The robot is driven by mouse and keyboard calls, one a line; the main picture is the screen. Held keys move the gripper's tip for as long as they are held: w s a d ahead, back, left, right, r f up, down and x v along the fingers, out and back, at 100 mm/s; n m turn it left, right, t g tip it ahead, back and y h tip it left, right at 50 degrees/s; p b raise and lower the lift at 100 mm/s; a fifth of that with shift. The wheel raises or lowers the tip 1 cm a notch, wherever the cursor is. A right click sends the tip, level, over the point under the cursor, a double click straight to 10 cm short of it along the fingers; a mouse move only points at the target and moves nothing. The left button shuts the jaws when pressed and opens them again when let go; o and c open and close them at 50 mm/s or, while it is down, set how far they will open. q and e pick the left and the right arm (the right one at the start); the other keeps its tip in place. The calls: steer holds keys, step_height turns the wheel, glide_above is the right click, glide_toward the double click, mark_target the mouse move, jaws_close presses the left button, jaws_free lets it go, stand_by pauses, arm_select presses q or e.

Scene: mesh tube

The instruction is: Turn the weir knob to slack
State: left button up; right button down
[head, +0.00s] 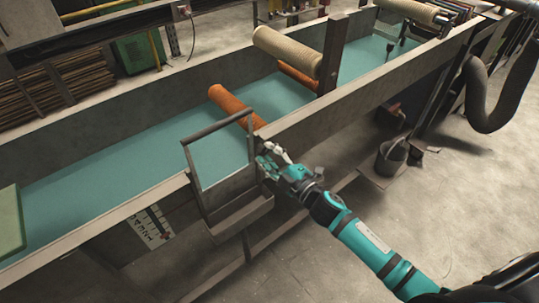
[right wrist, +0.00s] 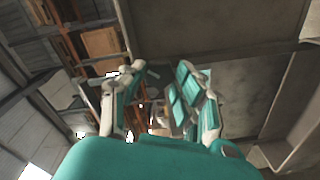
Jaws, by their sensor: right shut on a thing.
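The weir box (head: 218,207), a grey metal box with an upright handle-like frame, hangs on the near wall of the long trough (head: 85,232). My right gripper (head: 268,158) is at the right side of this box, against the trough wall. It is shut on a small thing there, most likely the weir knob. The knob itself is hidden by the fingers and I cannot tell its setting. In the right wrist view, the two fingers of the gripper (right wrist: 158,95) stand on either side of a narrow gap. My left gripper is not in view.
Teal liquid (head: 130,157) fills the trough. An orange roller (head: 232,103) lies just behind the gripper, and a beige roller (head: 287,52) is farther back. A lettered plate (head: 151,229) is left of the box. The floor in front is clear.

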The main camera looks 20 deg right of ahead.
steer(key=n, duration=0.4)
steer(key=shift+n, duration=0.3)
steer(key=shift+n+b, duration=0.35)
steer(key=shift+n, duration=1.55)
steer(key=c, duration=0.9)
jaws_free()
steer(key=shift+c, duration=0.2)
steer(key=v, duration=1.2)
